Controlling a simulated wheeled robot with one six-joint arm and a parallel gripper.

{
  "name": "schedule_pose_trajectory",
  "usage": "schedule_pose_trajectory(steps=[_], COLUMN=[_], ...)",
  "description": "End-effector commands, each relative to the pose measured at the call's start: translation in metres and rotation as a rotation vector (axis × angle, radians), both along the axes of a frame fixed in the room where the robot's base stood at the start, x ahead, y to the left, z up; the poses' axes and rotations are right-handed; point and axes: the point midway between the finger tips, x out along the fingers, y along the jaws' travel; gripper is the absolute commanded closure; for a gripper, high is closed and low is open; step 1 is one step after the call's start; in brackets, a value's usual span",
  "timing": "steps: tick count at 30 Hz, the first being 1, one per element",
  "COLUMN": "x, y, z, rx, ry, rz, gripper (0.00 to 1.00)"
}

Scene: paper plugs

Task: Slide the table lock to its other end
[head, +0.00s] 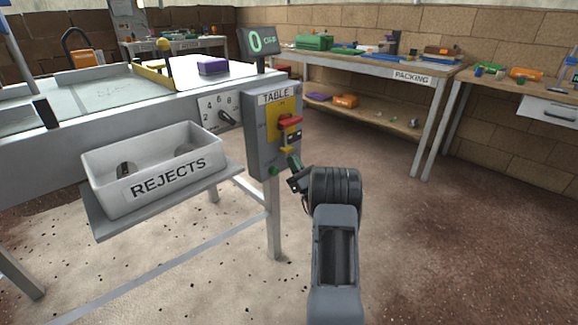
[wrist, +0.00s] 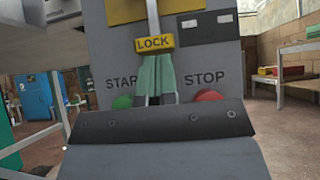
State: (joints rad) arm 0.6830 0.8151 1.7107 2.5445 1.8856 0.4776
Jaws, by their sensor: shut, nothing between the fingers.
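The table lock is a yellow slider marked LOCK (wrist: 155,42) on a narrow vertical rail in the wrist view. It sits above the green START button (wrist: 122,101) and red STOP button (wrist: 208,96). In the head view the lock (head: 287,150) shows small on the lower front of the grey TABLE box (head: 258,140). My gripper (wrist: 155,58) is shut and empty, its green fingertips right at the lock's lower edge. I cannot tell if they touch it. In the head view my gripper (head: 292,158) reaches the box from below right. The fingers hide the rail below the lock.
A red handle (head: 290,121) on a yellow plate sticks out above the lock. The white REJECTS bin (head: 198,143) stands on a shelf left of the box. A numbered dial (head: 220,112) is beside the box. The floor to the right is open, up to the PACKING bench (head: 370,68).

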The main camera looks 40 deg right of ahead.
Motion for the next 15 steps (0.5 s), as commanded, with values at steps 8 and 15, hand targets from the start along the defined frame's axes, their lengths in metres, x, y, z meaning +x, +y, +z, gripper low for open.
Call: schedule_pose_trajectory(steps=[8, 15], x=[0.0008, 0.0011], y=[0.0018, 0.0023], z=[0.0035, 0.0060], rx=[0.000, 0.000], ry=[0.000, 0.000], rz=[0.003, 0.004], gripper=[1.00, 1.00])
